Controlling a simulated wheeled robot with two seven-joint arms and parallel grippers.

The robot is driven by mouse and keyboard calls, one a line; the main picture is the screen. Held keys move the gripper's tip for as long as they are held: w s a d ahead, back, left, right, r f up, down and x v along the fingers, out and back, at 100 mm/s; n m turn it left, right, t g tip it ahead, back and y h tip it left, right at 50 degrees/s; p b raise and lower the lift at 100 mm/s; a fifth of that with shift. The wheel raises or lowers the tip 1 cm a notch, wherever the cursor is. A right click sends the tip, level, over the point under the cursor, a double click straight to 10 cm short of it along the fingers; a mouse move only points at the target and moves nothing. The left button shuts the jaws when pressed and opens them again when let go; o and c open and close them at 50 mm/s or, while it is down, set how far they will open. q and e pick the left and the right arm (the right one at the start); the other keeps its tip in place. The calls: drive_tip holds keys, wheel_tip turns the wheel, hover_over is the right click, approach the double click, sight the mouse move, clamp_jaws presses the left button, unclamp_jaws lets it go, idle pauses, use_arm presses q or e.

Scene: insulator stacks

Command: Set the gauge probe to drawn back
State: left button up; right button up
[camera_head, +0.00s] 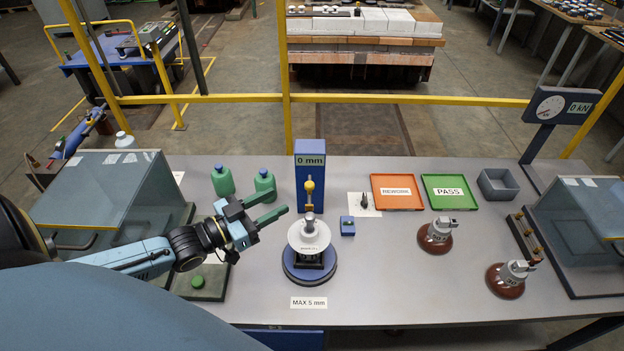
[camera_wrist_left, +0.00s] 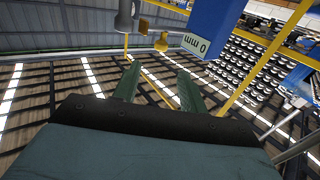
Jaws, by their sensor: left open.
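The gauge is a blue post (camera_head: 309,196) with a display (camera_head: 310,160) reading "0 mm". Its yellow probe (camera_head: 309,186) is on the post's front, above a white disc insulator (camera_head: 309,236) with a grey cap on a round blue stand (camera_head: 309,276). I cannot tell whether probe and insulator touch. My left gripper (camera_head: 281,201) is open and empty, its green fingers just left of the probe. In the left wrist view, the fingers (camera_wrist_left: 158,68) are spread, with the yellow probe (camera_wrist_left: 161,42) just beyond them and the display (camera_wrist_left: 195,45) to the right. My right gripper is not in view.
Two green bottles (camera_head: 223,180) stand behind my left gripper. A small blue block (camera_head: 347,225) sits right of the stand. Brown insulators (camera_head: 436,235), an orange REWORK tray (camera_head: 397,205) and a green PASS tray (camera_head: 450,205) lie farther right. The front centre table is mostly clear.

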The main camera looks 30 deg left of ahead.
sight(310, 183)
use_arm(q)
drive_tip(key=x, duration=0.9)
drive_tip(key=shift+w+d, duration=0.15)
drive_tip(key=shift+w, duration=0.2)
drive_tip(key=shift+w+d, duration=0.15)
drive_tip(key=shift+w, duration=0.25)
clamp_jaws()
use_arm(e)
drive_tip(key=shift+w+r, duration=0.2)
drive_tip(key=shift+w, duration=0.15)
